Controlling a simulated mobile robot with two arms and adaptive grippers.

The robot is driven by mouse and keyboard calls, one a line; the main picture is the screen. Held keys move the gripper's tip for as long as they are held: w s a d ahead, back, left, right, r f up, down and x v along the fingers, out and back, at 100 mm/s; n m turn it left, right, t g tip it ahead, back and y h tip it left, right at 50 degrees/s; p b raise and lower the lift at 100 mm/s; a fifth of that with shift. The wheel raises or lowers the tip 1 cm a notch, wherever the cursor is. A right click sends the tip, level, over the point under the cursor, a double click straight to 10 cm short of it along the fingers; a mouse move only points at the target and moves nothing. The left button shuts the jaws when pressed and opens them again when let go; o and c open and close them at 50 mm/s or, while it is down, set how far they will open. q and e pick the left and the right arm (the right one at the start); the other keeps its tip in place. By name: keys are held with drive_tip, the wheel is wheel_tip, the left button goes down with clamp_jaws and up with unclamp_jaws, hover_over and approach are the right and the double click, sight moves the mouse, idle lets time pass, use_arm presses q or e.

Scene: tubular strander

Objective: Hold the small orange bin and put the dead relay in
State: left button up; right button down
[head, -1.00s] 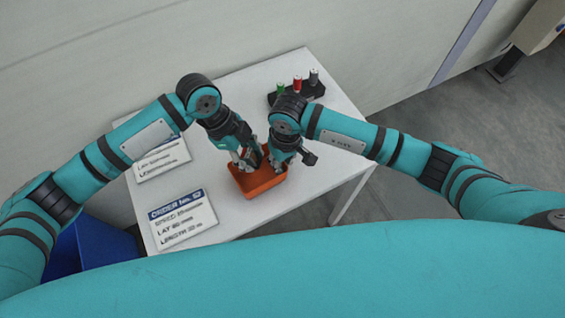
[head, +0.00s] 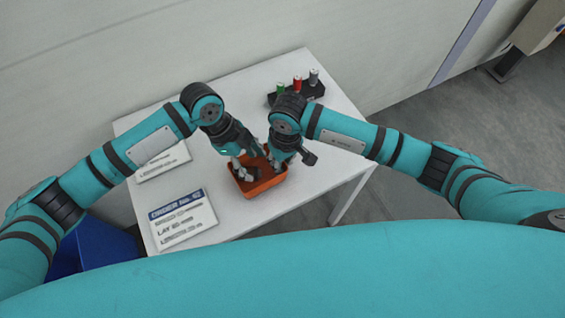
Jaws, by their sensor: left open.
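The small orange bin (head: 265,188) stands on the white table. My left gripper (head: 242,168) is open, with its fingers over the bin's left part. A dark shape shows at its fingertips inside the bin; I cannot tell whether it is the dead relay or part of the fingers. My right gripper (head: 276,164) is at the bin's back right side, pointing down at the rim. Its fingertips are mostly hidden by its own body, so its grip on the rim does not show clearly.
The white table (head: 315,200) is clear to the right of the bin. Order cards (head: 183,218) lie at the left. A dark rack (head: 297,91) with green, red and grey pieces stands at the back. A blue bin (head: 95,245) is on the floor at the left.

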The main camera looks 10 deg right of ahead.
use_arm(q)
drive_tip(key=shift+w+a+r, duration=0.1)
drive_tip(key=shift+w+r, duration=0.05)
use_arm(e)
drive_tip(key=shift+s, duration=0.1)
use_arm(q)
drive_tip(key=v, duration=1.1)
drive_tip(key=shift+r, duration=0.3)
drive_tip(key=shift+a, duration=0.1)
use_arm(e)
drive_tip(key=c, duration=1.4)
unclamp_jaws()
drive_tip(key=shift+r, duration=0.1)
wheel_tip(320, 180, up, 12)
drive_tip(key=shift+w+d, duration=0.2)
drive_tip(key=shift+d, duration=0.2)
use_arm(q)
drive_tip(key=shift+f, duration=0.1)
use_arm(e)
drive_tip(key=shift+s+f, duration=0.1)
drive_tip(key=shift+f, duration=0.1)
